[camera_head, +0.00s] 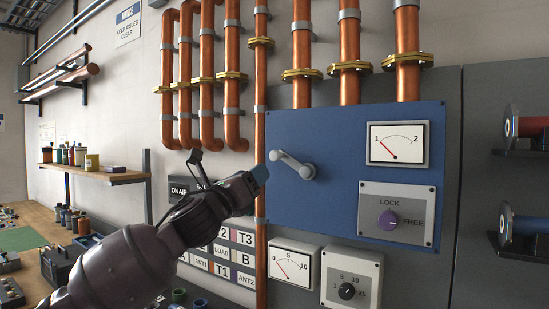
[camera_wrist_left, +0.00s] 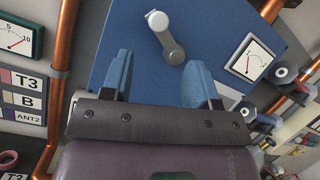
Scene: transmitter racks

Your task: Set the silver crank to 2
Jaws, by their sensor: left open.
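The silver crank (camera_head: 291,165) is mounted on the blue panel (camera_head: 325,205). Its arm runs from the pivot up and left to the handle end. The panel gauge (camera_head: 397,144) is marked 1 and 2, and its red needle points near 1. A purple knob (camera_head: 389,220) sits on the LOCK/FREE plate, its mark toward FREE. My left gripper (camera_head: 261,173) is just left of the crank's handle end. In the left wrist view, its two blue fingers (camera_wrist_left: 160,62) are apart and empty, and the crank (camera_wrist_left: 166,40) shows beyond the gap. Whether they touch cannot be told. My right gripper is out of view.
Copper pipes (camera_head: 261,100) run above and left of the panel. A second gauge (camera_head: 293,268) and a black dial (camera_head: 347,291) are below it. Label plates (camera_head: 222,252) are behind my left arm. A shelf with jars (camera_head: 110,176) and a workbench are at left.

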